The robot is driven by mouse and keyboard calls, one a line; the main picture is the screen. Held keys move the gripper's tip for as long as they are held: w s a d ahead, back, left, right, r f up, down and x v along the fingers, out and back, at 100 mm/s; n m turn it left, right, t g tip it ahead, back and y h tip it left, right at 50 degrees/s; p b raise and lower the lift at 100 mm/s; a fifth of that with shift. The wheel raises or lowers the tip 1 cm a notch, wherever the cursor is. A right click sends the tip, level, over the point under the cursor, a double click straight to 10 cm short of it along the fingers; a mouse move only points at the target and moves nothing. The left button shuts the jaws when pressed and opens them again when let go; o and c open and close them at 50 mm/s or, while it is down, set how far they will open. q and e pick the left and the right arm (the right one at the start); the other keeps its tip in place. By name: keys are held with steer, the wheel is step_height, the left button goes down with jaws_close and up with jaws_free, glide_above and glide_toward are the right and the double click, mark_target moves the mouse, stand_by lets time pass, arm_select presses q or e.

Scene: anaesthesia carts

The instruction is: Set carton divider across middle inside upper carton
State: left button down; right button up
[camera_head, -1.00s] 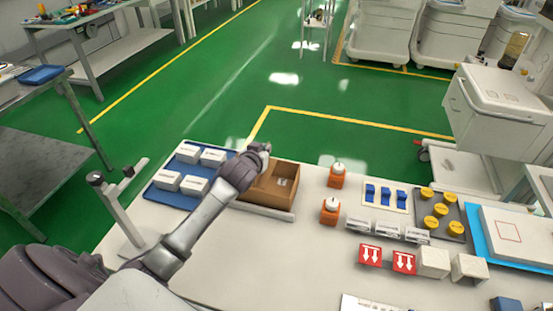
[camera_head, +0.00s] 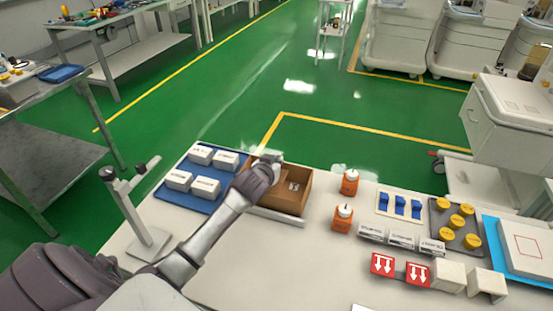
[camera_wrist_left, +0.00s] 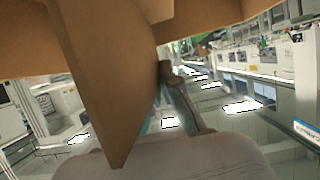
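The open brown carton (camera_head: 308,196) stands at the table's far edge, with a small white labelled box (camera_head: 294,186) inside. My left gripper (camera_head: 268,162) is over the carton's left rear part, and my wrist hides its left side. In the left wrist view a flat brown cardboard panel, the carton divider (camera_wrist_left: 95,80), fills the left half. A grey finger (camera_wrist_left: 175,80) lies against the panel's right side; the other finger is hidden behind it. The gripper appears shut on the divider. More brown cardboard (camera_wrist_left: 230,15) crosses the top of that view. My right gripper is not in view.
A blue tray (camera_head: 162,192) with several white boxes lies left of the carton, beside a grey stand (camera_head: 130,210). Orange-and-white bottles (camera_head: 343,220), blue clips (camera_head: 400,205) and yellow-capped items (camera_head: 455,215) are to the right. The front middle of the table is clear.

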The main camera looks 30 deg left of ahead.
arm_select(q)
steer(key=shift+f+b, duration=1.25)
steer(key=shift+f, duration=1.15)
steer(key=shift+f, duration=0.35)
steer(key=c, duration=1.2)
jaws_free()
steer(key=shift+s+f, duration=0.1)
steer(key=shift+c, duration=0.2)
